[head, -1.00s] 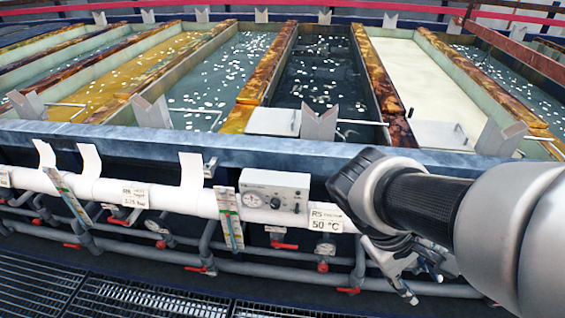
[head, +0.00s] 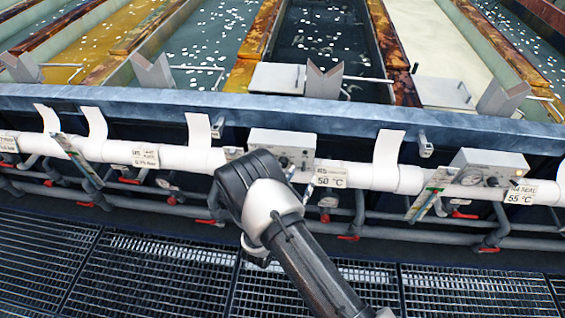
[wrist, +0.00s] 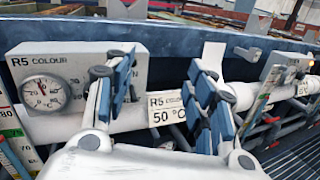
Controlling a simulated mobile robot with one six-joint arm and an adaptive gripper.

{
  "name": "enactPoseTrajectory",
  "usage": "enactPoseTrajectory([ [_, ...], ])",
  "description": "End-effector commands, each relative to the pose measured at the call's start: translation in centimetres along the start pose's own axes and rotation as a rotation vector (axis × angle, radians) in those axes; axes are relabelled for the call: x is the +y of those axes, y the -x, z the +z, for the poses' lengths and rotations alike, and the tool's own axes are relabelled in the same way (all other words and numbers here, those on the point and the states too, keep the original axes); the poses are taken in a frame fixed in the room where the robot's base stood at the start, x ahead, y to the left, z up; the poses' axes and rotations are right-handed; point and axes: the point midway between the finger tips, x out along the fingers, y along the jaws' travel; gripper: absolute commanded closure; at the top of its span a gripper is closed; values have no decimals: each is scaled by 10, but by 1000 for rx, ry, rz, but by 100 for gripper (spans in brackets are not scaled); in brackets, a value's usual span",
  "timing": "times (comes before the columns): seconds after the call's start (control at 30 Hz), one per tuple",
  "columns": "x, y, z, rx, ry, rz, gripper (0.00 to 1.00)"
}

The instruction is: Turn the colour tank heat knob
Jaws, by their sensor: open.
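The grey R5 COLOUR control box (wrist: 65,65) is at the left of the wrist view, with a round white dial (wrist: 45,94) on its face. The box also shows in the head view (head: 282,137), partly behind my arm. A small dark knob (head: 284,161) shows on its face there. In the wrist view I cannot make out the knob; the left finger covers the box's right part. My gripper (wrist: 158,95) is open and empty, its fingers spread either side of the R5 COLOUR 50 °C label (wrist: 167,108). In the head view my arm hides the gripper.
A white pipe (head: 350,175) runs along the tank front below a blue-grey rail (head: 370,120). A second control box (head: 490,165), with a 55 °C label, is at right. Red-handled valves (head: 348,237) sit below the pipe. Grating floor (head: 130,260) lies in front.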

Motion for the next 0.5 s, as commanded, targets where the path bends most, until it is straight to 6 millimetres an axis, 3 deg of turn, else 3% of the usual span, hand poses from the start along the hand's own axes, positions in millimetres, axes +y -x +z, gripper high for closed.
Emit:
enactPoseTrajectory([
  [0.03,10,17,-24,17,34,87,50],
  [0.1,21,36,-51,33,60,188,50],
  [0.2,30,59,-78,53,82,295,50],
  [0.33,35,75,-96,66,93,363,50],
  [0.5,40,65,-100,69,92,372,50],
])
